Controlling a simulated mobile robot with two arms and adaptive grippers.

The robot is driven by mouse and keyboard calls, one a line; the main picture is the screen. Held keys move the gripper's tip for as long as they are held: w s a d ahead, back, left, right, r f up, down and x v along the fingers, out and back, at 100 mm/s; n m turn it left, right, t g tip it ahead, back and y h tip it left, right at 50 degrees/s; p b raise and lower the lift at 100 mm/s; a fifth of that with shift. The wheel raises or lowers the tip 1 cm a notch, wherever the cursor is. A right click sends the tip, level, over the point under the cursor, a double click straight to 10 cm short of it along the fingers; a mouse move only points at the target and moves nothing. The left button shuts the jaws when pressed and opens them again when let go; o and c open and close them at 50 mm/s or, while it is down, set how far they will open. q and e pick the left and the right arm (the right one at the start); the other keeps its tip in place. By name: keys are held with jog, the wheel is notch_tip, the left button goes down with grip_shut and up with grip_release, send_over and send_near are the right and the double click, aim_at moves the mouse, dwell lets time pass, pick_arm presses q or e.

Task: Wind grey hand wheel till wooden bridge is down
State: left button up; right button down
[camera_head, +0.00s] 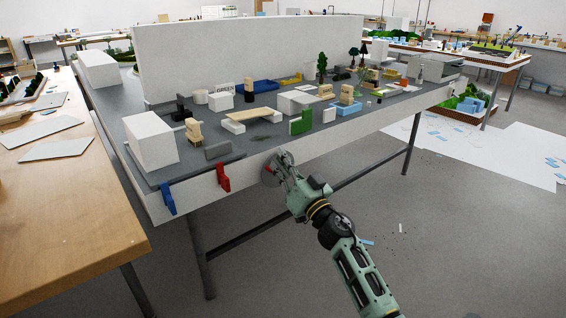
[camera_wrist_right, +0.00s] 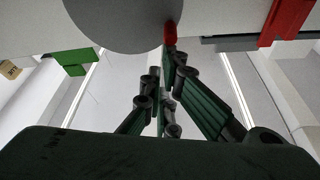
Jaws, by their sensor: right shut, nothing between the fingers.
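The grey hand wheel (camera_head: 266,178) is on the front side of the model table, partly behind my right gripper (camera_head: 277,166). In the right wrist view it is a large grey disc (camera_wrist_right: 120,20) with a small red knob (camera_wrist_right: 170,33) at its edge. My right gripper (camera_wrist_right: 168,62) is shut and empty, its fingertips close by the red knob; I cannot tell whether they touch. A light wooden plank (camera_head: 251,115), which looks like the bridge, lies near level by low white blocks on the table top. My left gripper is not in view.
A red bracket (camera_head: 223,178) and a blue one (camera_head: 167,198) stick out from the table's front edge left of the wheel. A green block (camera_head: 301,123) stands near the edge to the right. A wooden table (camera_head: 60,220) is at the left. The floor in front is mostly clear.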

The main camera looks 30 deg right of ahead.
jog(key=shift+a+f, duration=0.1)
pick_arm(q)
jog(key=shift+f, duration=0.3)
pick_arm(e)
jog(key=shift+s+a+f+n+g+y, duration=0.1)
jog(key=shift+a+f+n+y, duration=0.45)
jog(key=shift+n, duration=0.85)
jog(key=shift+a+f+n+g+y, duration=0.1)
jog(key=shift+a+f+n+y, duration=0.2)
jog(key=shift+n+y, duration=0.75)
jog(key=shift+s+a+f+n+g+y, duration=0.1)
jog(key=shift+a+f+n+y, duration=0.3)
jog(key=shift+n, duration=1.35)
notch_tip(320, 180, up, 4)
jog(key=a+p, duration=0.1)
jog(key=p, duration=0.3)
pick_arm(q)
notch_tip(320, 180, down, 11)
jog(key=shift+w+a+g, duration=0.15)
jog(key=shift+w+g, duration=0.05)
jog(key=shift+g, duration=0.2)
pick_arm(e)
jog(key=v, duration=1)
